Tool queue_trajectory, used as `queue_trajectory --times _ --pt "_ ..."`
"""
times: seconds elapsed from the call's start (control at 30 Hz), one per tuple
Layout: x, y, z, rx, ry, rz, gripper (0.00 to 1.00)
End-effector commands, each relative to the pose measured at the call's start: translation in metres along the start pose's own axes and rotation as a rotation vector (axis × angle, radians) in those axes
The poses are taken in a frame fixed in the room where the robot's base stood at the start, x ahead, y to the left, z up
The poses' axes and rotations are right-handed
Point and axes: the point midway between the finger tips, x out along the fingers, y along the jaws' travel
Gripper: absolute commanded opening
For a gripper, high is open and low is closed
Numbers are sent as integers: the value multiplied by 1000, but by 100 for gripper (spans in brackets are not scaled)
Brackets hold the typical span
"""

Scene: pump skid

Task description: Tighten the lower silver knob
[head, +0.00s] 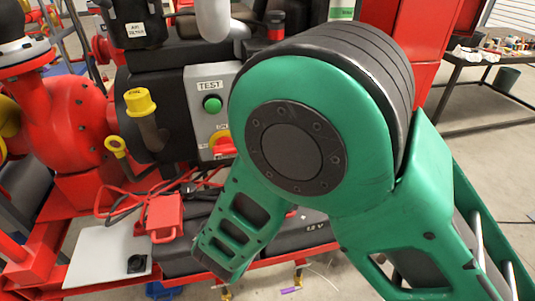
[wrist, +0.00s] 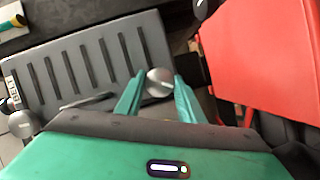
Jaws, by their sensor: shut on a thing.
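In the wrist view a round silver knob (wrist: 159,83) sits beside the right end of a dark grey slotted cover. My gripper (wrist: 158,88) has one green finger on each side of this knob and is shut on it. A second rounded silver-grey knob (wrist: 23,124) shows at the left, near the lower left end of the cover, clear of the fingers. I cannot tell from this view alone which knob sits lower. In the head view my green arm fills the middle and right, and both the knobs and my fingertips are hidden.
The slotted cover (wrist: 85,65) lies left of my fingers, and a red panel (wrist: 262,55) stands close on the right. In the head view a grey TEST box (head: 210,110) and a yellow-capped filler (head: 140,103) stand left of my arm.

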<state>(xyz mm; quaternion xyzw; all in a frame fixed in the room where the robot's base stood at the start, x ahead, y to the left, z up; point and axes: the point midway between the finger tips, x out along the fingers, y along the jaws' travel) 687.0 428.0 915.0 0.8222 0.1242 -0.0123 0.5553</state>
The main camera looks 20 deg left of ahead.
Motion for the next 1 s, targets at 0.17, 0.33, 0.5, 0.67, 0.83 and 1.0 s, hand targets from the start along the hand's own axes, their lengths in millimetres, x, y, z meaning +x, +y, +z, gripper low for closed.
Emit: queue_trajectory --times 0.17,0.33,0.5,0.67,0.83,1.0 --pt "1 -1 3 -21 -5 7 12" --pt "1 -1 3 -23 -6 7 12" --pt "1 -1 3 -22 -6 7 12" --pt "1 -1 2 -21 -4 7 53" --pt "0 -1 1 -20 -2 7 53" --pt "-6 -1 0 -20 0 6 53"
